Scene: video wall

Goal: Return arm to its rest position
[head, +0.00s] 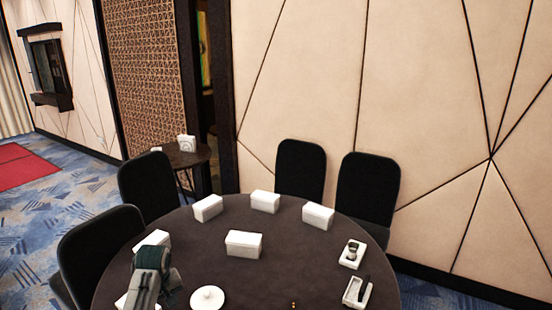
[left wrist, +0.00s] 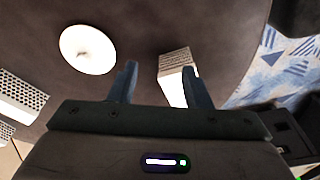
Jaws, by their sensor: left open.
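My left arm (head: 152,272) reaches in at the lower left of the head view, over the near left part of the round dark table (head: 290,260). My left gripper (left wrist: 160,85) is open in the left wrist view, its two dark fingers apart and nothing held between them. A white box (left wrist: 173,64) shows past the fingertips, partly hidden by the right finger. A white round plate-like disc (left wrist: 88,48) lies on the table to the left of the fingers. My right gripper is not in view.
Several white boxes (head: 243,244) stand on the table. Two small white trays (head: 352,254) with dark items lie at its right side. Black chairs (head: 300,170) ring the far and left edges. A small side table (head: 184,157) stands behind. The table's middle right is clear.

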